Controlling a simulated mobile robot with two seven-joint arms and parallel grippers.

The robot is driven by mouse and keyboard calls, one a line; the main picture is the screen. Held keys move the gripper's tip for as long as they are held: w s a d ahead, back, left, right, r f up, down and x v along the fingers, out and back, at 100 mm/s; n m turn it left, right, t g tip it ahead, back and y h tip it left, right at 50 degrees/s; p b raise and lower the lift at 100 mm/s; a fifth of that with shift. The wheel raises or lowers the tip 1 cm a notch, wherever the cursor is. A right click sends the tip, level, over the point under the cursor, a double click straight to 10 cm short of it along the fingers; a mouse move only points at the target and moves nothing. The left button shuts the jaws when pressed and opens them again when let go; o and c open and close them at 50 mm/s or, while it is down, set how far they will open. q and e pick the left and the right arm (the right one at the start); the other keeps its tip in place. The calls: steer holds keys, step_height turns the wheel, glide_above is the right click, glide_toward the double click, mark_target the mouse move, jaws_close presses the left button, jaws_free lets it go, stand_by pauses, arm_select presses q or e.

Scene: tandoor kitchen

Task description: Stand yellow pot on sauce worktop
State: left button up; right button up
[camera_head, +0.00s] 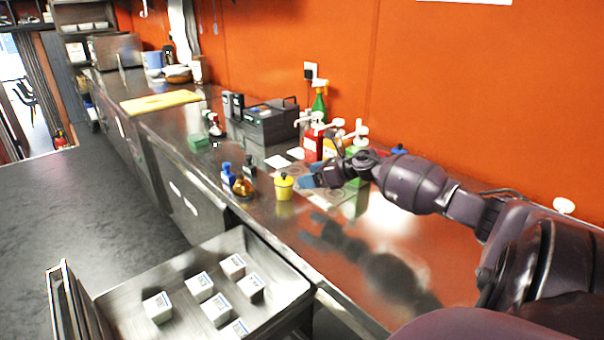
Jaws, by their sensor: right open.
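The yellow pot (284,188) stands upright on the steel worktop (297,232), near its front edge. My right gripper (306,181) reaches in from the right and is open, just to the right of the pot. The pot looks free of the fingers; I cannot tell the exact gap. My left gripper is not in view.
Red, yellow and green pump bottles (313,142) stand behind my right gripper against the orange wall. Small blue and amber bottles (243,186) stand left of the pot. An open drawer (290,277) with several white boxes juts out in front. The worktop's right part is clear.

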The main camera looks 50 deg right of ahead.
steer(key=shift+p+v, duration=0.6)
steer(key=shift+v, duration=1.05)
